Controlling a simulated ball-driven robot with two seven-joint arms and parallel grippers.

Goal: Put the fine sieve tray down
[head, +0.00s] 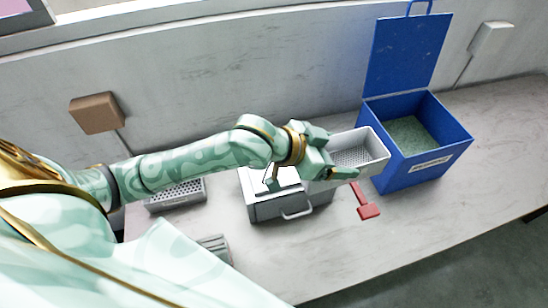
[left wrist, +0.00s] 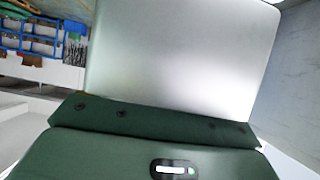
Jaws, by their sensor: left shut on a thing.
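The fine sieve tray (head: 376,140), a light grey box with a finely perforated floor, is in the head view just left of the blue bin. My left gripper (head: 336,170) is shut on its near left side, and the tray looks raised above the bench. In the left wrist view the tray's plain grey wall (left wrist: 185,55) fills the upper middle, against the green gripper. The gripper hides part of the tray. My right gripper is in neither view.
A blue bin (head: 415,172) with raised lid holds green granules. A grey-white machine with a handle (head: 297,213) stands below and left of the tray. A red tool (head: 368,211) lies nearby. A perforated grey tray (head: 160,205) sits left. Bench (head: 440,225) is clear at front right.

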